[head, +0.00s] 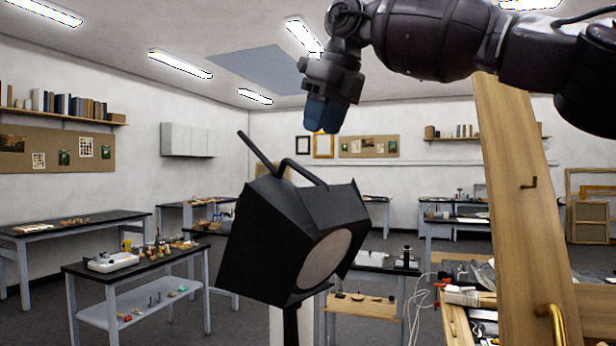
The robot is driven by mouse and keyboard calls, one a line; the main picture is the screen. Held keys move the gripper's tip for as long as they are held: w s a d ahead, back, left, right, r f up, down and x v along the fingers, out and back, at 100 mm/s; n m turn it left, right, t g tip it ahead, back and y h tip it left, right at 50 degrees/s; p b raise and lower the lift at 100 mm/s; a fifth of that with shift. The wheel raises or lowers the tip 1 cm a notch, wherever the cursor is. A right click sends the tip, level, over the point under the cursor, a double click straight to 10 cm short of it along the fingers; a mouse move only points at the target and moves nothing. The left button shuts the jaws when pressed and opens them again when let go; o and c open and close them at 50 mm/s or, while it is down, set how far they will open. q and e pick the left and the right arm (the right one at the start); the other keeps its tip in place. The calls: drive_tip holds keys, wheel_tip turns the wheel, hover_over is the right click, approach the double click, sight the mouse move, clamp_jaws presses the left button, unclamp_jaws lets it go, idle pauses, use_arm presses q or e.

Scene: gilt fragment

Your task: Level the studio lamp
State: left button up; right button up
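The studio lamp (275,245) is a black boxy head with a pale round face, in the middle of the head view. It is tilted, its face aimed down and to the right. A bent black bar handle (303,170) sticks up from its top. A pole (291,322) shows below it. My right gripper (326,116) reaches in from the upper right, its blue fingertips pointing down above the handle. It appears apart from the lamp, and nothing shows in it. I cannot tell if its fingers are open. My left gripper is out of view.
A wooden panel (520,210) with a hook and a brass handle stands close at right, beneath my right arm. A cluttered bench (455,322) is beside it. A table (95,267) with small items stands at left. Open floor (240,325) lies left of the pole.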

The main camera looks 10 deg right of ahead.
sight(307, 174)
drive_tip(key=x, duration=1)
drive_tip(key=shift+a+f+p, duration=0.1)
drive_tip(key=shift+f+p, duration=0.05)
drive_tip(key=shift+p, duration=0.25)
drive_tip(key=shift+c, duration=0.5)
clamp_jaws()
